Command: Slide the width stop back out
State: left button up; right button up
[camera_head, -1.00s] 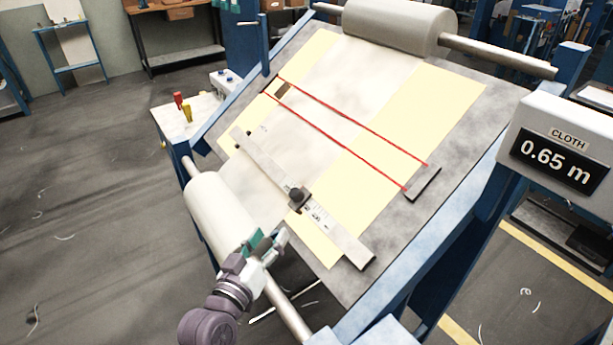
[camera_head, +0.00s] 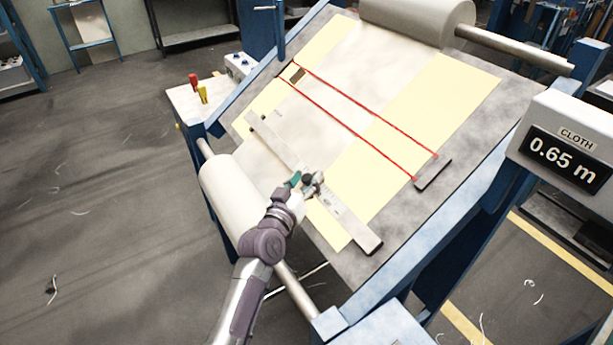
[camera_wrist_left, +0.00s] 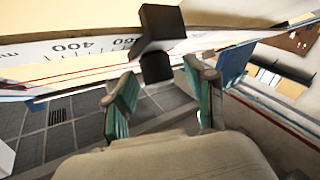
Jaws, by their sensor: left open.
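The width stop (camera_head: 310,181) is a small dark block on a pale metal ruler bar (camera_head: 352,222) that lies across the lower part of the sloped board. My left gripper (camera_head: 301,184) is at the stop in the head view. In the left wrist view its green-padded fingers (camera_wrist_left: 162,103) are open, with the knob just beyond and between the tips. I cannot tell whether they touch it. My right gripper is not in view.
Pale cloth (camera_head: 330,95) with yellow side bands covers the board, with two red lines across it. A display (camera_head: 562,158) reads 0.65 m. Red and yellow handled tools stand on a side table (camera_head: 190,104).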

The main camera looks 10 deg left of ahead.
pick_arm(q)
jog(key=shift+w, duration=0.3)
jog(key=shift+s, duration=0.1)
grip_shut()
